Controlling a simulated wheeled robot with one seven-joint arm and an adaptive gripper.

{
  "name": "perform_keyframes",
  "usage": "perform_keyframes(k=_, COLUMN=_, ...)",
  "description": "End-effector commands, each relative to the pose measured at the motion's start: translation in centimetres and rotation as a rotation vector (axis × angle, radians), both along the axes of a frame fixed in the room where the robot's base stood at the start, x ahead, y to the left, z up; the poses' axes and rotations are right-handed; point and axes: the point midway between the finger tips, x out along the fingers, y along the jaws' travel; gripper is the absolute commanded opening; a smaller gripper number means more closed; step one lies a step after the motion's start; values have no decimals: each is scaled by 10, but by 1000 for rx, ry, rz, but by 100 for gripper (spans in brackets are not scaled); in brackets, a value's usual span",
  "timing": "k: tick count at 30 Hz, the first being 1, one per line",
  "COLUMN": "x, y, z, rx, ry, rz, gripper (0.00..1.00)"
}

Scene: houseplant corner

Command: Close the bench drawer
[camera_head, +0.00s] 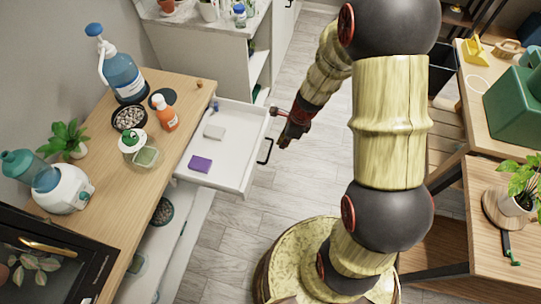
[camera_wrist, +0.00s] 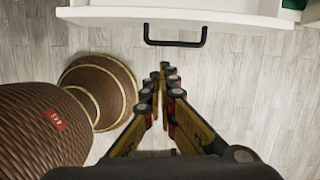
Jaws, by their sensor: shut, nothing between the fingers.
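The bench drawer (camera_head: 236,125) is white and stands open, pulled out to the right from the wooden bench (camera_head: 178,95). A purple block (camera_head: 200,164) and a pale block (camera_head: 214,132) lie in it, with a small blue item near its back. Its black handle (camera_head: 265,151) is on the front face. In the wrist view the handle (camera_wrist: 175,42) is ahead of my gripper, on the white drawer front (camera_wrist: 190,14). My gripper (camera_head: 281,143) is shut and empty, just outside the drawer front beside the handle. In the wrist view my gripper (camera_wrist: 167,68) points toward the handle with a gap between them.
On the bench stand a blue pump bottle (camera_head: 124,75), an orange bottle (camera_head: 166,115), a pebble bowl (camera_head: 129,118), a plant (camera_head: 65,138) and a white appliance with a teal top (camera_head: 62,187). Grey floor (camera_head: 243,222) is clear before the drawer. Another table (camera_head: 500,215) stands right.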

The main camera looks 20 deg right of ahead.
Motion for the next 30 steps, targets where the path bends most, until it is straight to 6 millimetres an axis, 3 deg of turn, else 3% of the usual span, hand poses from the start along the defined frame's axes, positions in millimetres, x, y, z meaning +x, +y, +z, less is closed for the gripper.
perform_keyframes(k=8, x=3, y=0, z=-11, rx=5, ry=12, rz=-89, gripper=0)
perform_keyframes(k=23, x=16, y=18, z=-103, rx=5, ry=12, rz=-85, gripper=0)
perform_keyframes(k=30, x=34, y=43, z=-98, rx=4, ry=11, rz=-83, gripper=0)
